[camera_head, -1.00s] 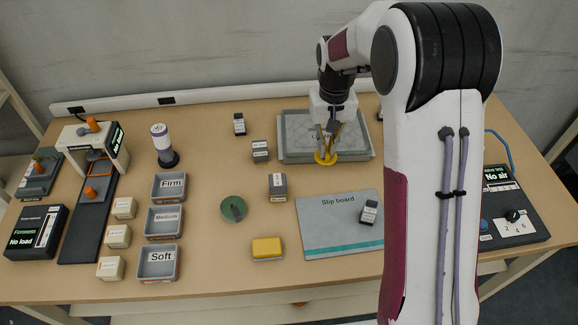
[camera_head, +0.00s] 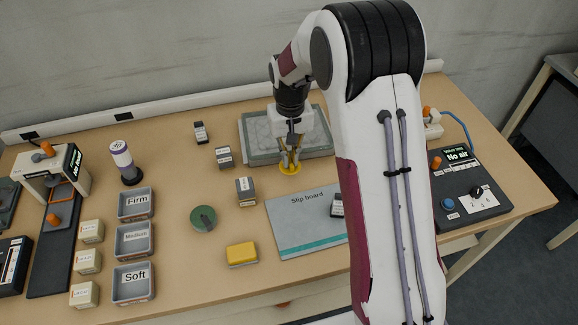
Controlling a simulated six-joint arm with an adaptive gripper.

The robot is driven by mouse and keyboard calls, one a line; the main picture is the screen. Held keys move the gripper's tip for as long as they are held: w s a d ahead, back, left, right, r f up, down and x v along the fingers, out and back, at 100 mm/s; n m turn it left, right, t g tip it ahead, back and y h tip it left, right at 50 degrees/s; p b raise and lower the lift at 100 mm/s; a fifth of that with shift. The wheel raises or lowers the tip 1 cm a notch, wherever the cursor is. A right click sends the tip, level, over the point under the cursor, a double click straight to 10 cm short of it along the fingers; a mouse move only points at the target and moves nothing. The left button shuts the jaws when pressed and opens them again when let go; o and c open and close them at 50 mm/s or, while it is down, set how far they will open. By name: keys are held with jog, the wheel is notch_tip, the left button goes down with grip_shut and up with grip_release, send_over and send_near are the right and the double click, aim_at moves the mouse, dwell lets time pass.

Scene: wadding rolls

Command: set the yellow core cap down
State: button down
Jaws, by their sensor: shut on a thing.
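The yellow core cap (camera_head: 290,170) is a small yellow disc at the front edge of the grey tray (camera_head: 258,157). My gripper (camera_head: 290,162) points down over it and is shut on the cap. The cap appears low, close to the table just in front of the tray; I cannot tell whether it touches the table. My arm comes in from the right and hides part of the table behind it.
A slip board (camera_head: 300,238) lies in front of the cap, with a small dark block (camera_head: 337,205) at its right. A grey block (camera_head: 245,191), green disc (camera_head: 203,219) and yellow block (camera_head: 241,254) stand to the left. Labelled bins (camera_head: 134,240) are further left.

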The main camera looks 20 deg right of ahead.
aim_at(290, 168)
jog(key=shift+f, duration=2)
jog(key=shift+f, duration=0.1)
jog(key=c, duration=2.2)
grip_release()
jog(key=shift+r, duration=3.9)
